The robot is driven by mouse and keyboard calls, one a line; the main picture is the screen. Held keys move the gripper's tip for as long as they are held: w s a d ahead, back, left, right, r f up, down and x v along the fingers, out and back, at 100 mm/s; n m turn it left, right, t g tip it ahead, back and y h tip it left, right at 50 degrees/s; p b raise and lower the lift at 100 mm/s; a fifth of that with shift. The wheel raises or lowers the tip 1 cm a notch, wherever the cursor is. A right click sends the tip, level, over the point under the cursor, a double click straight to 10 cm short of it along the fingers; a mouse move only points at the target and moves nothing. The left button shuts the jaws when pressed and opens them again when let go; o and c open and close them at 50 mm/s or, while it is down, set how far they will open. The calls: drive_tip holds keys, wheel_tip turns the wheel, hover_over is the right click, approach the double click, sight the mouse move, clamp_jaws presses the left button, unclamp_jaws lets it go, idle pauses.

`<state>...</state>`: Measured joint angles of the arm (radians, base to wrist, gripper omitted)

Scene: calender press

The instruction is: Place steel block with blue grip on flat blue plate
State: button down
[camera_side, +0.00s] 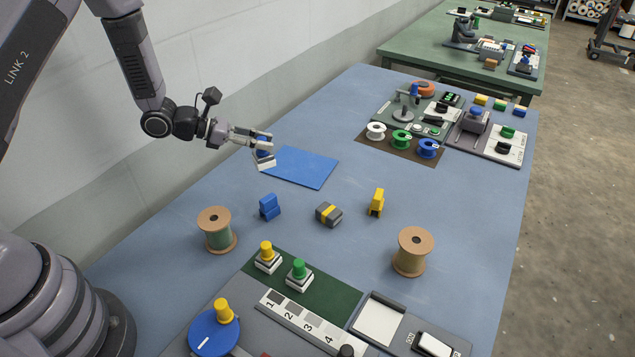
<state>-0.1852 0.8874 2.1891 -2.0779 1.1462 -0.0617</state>
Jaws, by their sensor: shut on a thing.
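My gripper (262,142) reaches in from the left. It is shut on the steel block with the blue grip (264,162), whose blue part shows between the fingers and whose pale steel body hangs below. The flat blue plate (305,168) lies on the table just right of the block. The block appears near the plate's left corner. From this one view I cannot tell its exact height or whether it is over the plate. No other thing lies on the plate.
On the blue table (340,265) stand two wooden spools (217,230) (411,252), a blue piece (269,207), a grey and yellow block (328,214) and a yellow piece (376,202). Yellow-grip (267,255) and green-grip (299,272) blocks stand on a green mat. Coloured reels (401,140) sit beyond the plate.

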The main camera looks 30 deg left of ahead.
drive_tip(key=w+a+n+t+y, duration=0.1)
drive_tip(key=w+a+n, duration=0.1)
drive_tip(key=w+a, duration=0.15)
hover_over(300, 165)
drive_tip(key=f, duration=0.9)
drive_tip(key=shift+s+d, duration=0.1)
drive_tip(key=shift+s, duration=0.1)
drive_tip(key=shift+w+f, duration=0.2)
drive_tip(key=shift+f, duration=1.55)
drive_tip(key=shift+f, duration=0.1)
drive_tip(key=c, duration=1)
unclamp_jaws()
